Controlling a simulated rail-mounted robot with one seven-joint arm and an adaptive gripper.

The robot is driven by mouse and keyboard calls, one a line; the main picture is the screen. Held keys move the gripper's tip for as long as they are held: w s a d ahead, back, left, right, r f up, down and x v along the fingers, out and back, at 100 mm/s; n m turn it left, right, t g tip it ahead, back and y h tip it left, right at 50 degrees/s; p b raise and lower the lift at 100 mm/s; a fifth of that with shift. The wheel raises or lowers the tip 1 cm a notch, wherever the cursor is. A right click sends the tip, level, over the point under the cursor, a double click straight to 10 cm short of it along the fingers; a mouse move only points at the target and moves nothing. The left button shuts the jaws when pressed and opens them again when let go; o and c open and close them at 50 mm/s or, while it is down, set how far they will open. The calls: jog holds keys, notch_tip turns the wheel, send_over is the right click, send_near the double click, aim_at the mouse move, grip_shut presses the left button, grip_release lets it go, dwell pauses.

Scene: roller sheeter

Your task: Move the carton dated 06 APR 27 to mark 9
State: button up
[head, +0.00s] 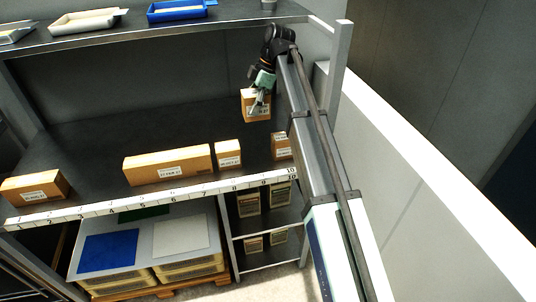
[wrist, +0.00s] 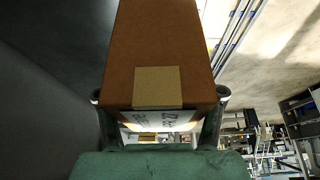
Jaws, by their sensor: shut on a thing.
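My gripper (head: 259,104) is shut on a brown carton (head: 249,94) over the back right part of the dark shelf. The held carton (wrist: 157,45) fills the middle of the wrist view, with a finger on each side and a tan tape patch facing me. Its white label is too small or cut off to read the date surely. Mark 9 (head: 264,184) is on the white number strip along the shelf's front edge, nearer to me than the held carton. Whether the carton touches the shelf is unclear.
A small carton (head: 228,153) stands left of mark 9 and another (head: 281,146) stands near mark 10, partly behind my arm. A long carton (head: 167,164) and a far-left carton (head: 33,187) also line the front. The shelf (head: 110,135) is clear behind them.

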jog(key=f+p, duration=0.4)
jog(key=f, duration=1.5)
jog(key=shift+a+f, duration=0.2)
jog(key=shift+f, duration=0.15)
jog(key=o, duration=1.3)
jog(key=b+v, duration=0.3)
jog(key=v, duration=0.9)
